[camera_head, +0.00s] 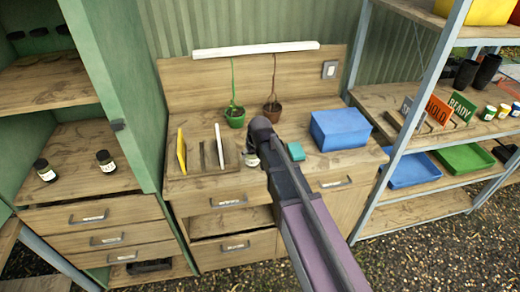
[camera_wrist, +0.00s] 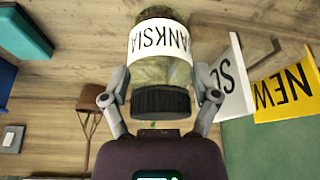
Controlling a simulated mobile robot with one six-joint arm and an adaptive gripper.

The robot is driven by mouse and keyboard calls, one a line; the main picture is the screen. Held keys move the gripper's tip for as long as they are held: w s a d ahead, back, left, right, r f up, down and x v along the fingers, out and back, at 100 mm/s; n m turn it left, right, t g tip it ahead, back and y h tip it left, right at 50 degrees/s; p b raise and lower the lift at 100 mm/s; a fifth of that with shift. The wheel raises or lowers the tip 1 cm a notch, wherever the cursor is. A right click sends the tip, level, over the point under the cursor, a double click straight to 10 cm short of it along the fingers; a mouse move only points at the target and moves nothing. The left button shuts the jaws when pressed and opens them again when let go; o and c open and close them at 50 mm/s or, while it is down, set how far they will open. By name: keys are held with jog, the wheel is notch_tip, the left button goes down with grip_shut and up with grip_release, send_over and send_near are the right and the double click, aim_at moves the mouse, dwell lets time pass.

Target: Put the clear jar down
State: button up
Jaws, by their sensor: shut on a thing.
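The clear jar (camera_wrist: 158,88) has a black lid, a white label reading "…ANKSIA" and greenish-brown contents. In the wrist view it sits between the two fingers of my gripper (camera_wrist: 160,92), which are shut on it near the lid end. In the head view the jar (camera_head: 252,162) shows small beside my gripper (camera_head: 258,152), over the front part of the wooden bench top (camera_head: 205,186). My arm hides part of it. I cannot tell whether its base touches the bench.
A slotted wooden holder with yellow (camera_head: 181,152) and white (camera_head: 219,146) cards stands left of the jar. A teal box (camera_head: 296,151) and blue bin (camera_head: 340,130) are right. Two potted plants (camera_head: 235,117) stand behind. Dark-lidded jars (camera_head: 106,161) sit in the green cabinet.

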jog(key=w, duration=0.1)
jog(key=w+d, duration=0.1)
jog(key=w, duration=0.3)
jog(key=shift+w+d+f, duration=0.1)
jog(key=shift+d+f, duration=0.1)
jog(key=shift+f, duration=0.05)
jog(key=w+f+b, duration=0.2)
jog(key=shift+w+d+f+b, duration=0.2)
jog(key=shift+w+d+b, duration=0.05)
jog(key=shift+d+b, duration=0.15)
jog(key=shift+f+b, duration=0.7)
jog(key=shift+f, duration=0.1)
jog(key=o, duration=1.1)
jog(key=shift+o, duration=0.2)
